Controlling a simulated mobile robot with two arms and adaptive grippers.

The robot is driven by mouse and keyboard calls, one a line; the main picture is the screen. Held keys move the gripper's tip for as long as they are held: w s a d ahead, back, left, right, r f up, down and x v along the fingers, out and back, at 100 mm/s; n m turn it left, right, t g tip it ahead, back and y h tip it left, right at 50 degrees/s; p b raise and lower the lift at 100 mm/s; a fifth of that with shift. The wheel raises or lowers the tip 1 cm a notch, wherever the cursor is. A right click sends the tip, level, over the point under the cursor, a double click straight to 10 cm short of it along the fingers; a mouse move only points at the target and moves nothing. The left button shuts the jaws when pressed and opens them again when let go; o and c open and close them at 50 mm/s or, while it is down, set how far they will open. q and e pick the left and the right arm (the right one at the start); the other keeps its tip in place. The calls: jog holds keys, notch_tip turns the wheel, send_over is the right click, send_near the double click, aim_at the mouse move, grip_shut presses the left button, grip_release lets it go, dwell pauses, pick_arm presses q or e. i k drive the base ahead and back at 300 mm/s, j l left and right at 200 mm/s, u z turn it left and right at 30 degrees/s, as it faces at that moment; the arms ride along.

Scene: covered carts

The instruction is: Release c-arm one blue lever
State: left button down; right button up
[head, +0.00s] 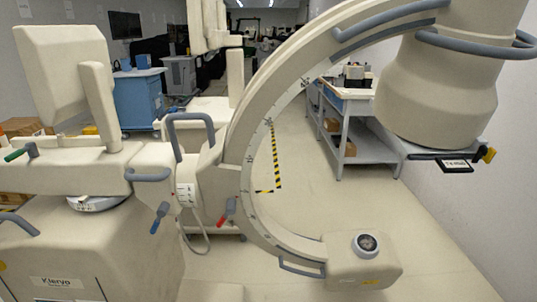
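The c-arm (262,120) fills the middle of the head view, its cream arc curving from the upper right down to the bottom centre. The blue lever (159,217) hangs tilted below the joint housing left of the arc. A red lever (227,211) sits to its right at the arc's holder, and a green-handled lever (19,153) is at the far left on the horizontal arm. Neither of my grippers is in view, and nothing touches the blue lever.
The c-arm's cream base (95,250) stands at the lower left. A grey loop handle (191,130) rises above the joint housing. A grey shelf cart (350,135) stands behind the arc near the right wall, and a blue cabinet (139,98) is at the back left. Floor shows inside the arc.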

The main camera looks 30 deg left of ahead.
aim_at(162, 210)
jog(key=u, duration=1.8)
